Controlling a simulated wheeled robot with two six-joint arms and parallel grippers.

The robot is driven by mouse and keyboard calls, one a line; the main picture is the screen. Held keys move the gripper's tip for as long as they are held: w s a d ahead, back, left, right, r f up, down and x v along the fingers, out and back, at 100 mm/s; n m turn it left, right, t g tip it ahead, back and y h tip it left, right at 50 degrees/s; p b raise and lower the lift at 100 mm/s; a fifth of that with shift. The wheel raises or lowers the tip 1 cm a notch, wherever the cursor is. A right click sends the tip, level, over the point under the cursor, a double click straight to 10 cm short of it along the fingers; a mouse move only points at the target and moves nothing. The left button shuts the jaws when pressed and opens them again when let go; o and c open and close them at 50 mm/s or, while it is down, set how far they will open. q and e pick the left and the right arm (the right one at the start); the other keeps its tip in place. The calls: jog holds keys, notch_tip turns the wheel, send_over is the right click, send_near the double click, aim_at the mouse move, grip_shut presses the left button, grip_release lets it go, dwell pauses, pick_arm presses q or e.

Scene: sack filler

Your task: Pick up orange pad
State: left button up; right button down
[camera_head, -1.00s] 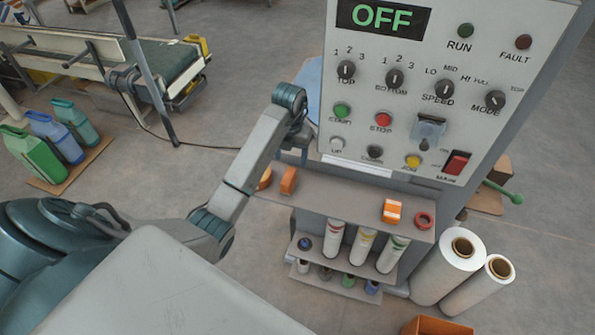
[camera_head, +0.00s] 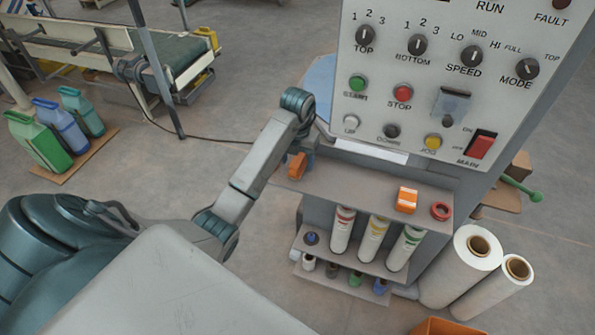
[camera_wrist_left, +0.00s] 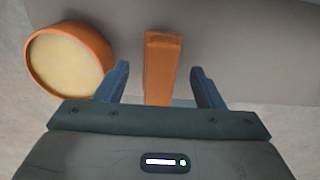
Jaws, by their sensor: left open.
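An orange pad-like block (camera_head: 297,166) stands near the left end of the grey shelf, below the control panel. In the left wrist view the orange block (camera_wrist_left: 161,55) stands upright between the two fingers, with a gap on either side. My left gripper (camera_wrist_left: 160,82) is open around it and holds nothing. In the head view my left gripper (camera_head: 299,145) is above and at the block, its fingers largely hidden by my wrist. A round orange piece with a tan face (camera_wrist_left: 70,62) lies just left of the left finger. My right gripper is not in view.
The grey shelf (camera_head: 345,186) also carries an orange-and-white box (camera_head: 406,200) and a red ring (camera_head: 440,211) at right. The control panel (camera_head: 430,75) rises close behind. Tubes (camera_head: 373,238) stand on a lower shelf. White film rolls (camera_head: 458,265) stand at right.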

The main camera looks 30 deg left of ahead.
pick_arm(q)
notch_tip(320, 180, down, 2)
jog(key=shift+f, duration=0.25)
jog(key=shift+r, duration=0.1)
jog(key=shift+c, duration=0.6)
jog(key=c, duration=1)
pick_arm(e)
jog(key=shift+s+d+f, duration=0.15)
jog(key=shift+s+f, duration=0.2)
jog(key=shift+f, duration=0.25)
